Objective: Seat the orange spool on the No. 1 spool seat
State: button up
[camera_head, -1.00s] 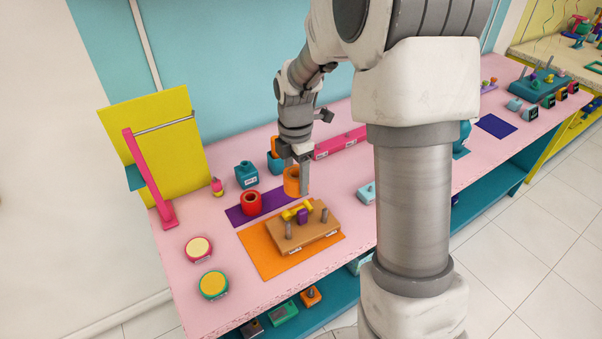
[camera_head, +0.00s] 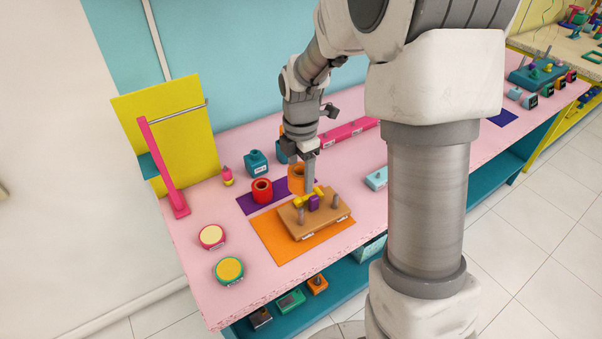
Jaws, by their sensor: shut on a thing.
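The orange spool (camera_head: 295,181) is in my gripper (camera_head: 303,166), behind the wooden board. One grey finger shows on its right side; the other finger is mostly hidden. The wooden board (camera_head: 320,229) lies on an orange mat and carries upright grey pegs, one at the front left (camera_head: 301,217) and one at the right (camera_head: 333,201). A purple block (camera_head: 314,203) and a yellow piece (camera_head: 303,199) sit in the middle of the board. The board's labels are too small to read, so I cannot tell which seat is No. 1. The spool's underside is hidden.
A red spool (camera_head: 262,191) stands on the purple mat (camera_head: 245,203), left of my gripper. Teal containers (camera_head: 256,162) stand behind. A pink stand (camera_head: 163,170) rises at the left. A pale blue box (camera_head: 376,179) is to the right.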

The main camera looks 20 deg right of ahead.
jog(key=b, duration=0.5)
send_over(301, 208)
jog(key=shift+f, duration=3.55)
jog(key=shift+f+b, duration=1.95)
jog(key=shift+f, duration=1.8)
jog(key=o, duration=1.5)
notch_tip(301, 208, up, 18)
jog(key=shift+f+p, duration=0.25)
jog(key=shift+p, duration=0.7)
